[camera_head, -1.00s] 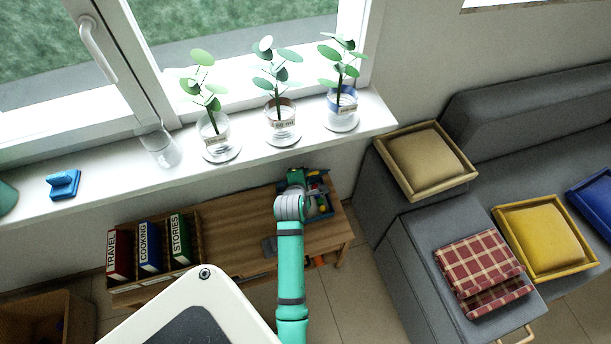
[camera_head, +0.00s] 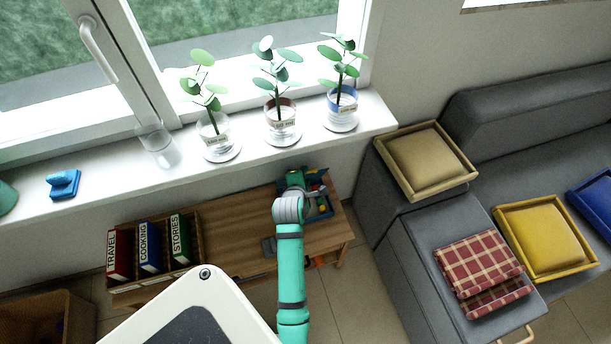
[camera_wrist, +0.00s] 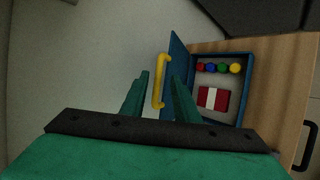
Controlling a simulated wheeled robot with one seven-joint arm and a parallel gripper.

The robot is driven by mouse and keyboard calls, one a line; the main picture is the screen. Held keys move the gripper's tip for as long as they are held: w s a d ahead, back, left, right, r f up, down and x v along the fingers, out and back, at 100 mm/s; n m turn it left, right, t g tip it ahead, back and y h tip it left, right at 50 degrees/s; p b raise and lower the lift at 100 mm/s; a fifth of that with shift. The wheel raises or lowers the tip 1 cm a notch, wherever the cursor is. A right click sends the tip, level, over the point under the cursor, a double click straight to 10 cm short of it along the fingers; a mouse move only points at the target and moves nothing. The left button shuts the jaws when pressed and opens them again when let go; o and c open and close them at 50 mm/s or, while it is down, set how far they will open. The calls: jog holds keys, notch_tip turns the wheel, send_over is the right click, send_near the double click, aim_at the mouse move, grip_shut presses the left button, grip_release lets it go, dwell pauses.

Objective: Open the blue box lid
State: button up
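The blue box (camera_wrist: 250,90) sits on the wooden bench, and its inside is visible in the wrist view. Its blue lid (camera_wrist: 178,52) stands raised at the box's left side, seen nearly edge-on, with a yellow handle (camera_wrist: 160,82) on its outer face. My gripper (camera_wrist: 161,76) is open. The handle shows between its two fingers; I cannot tell whether either finger touches the lid. Inside the box are several coloured balls (camera_wrist: 220,68) and a red and white block (camera_wrist: 213,98). In the head view my gripper (camera_head: 293,180) partly hides the box (camera_head: 326,211).
A book crate with several binders (camera_head: 150,247) stands at the bench's left. Potted plants (camera_head: 281,125) line the white windowsill (camera_head: 110,171) above. A grey sofa (camera_head: 415,255) with cushions is at the right. The middle of the bench (camera_head: 235,232) is mostly clear.

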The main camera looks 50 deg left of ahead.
jog(key=v, duration=0.9)
jog(key=shift+s+d, duration=0.2)
jog(key=shift+r, duration=0.1)
jog(key=c, duration=0.4)
jog(key=shift+w+d, duration=0.15)
jog(key=shift+d, duration=0.05)
grip_shut()
jog(key=d+r+m+g+y, duration=0.2)
jog(key=d+m+g+y, duration=0.3)
jog(key=m, duration=1.1)
jog(key=w+a+f+t+h, duration=0.1)
jog(key=w+a+f, duration=0.5)
jog(key=a, duration=0.3)
jog(key=shift+f, duration=0.6)
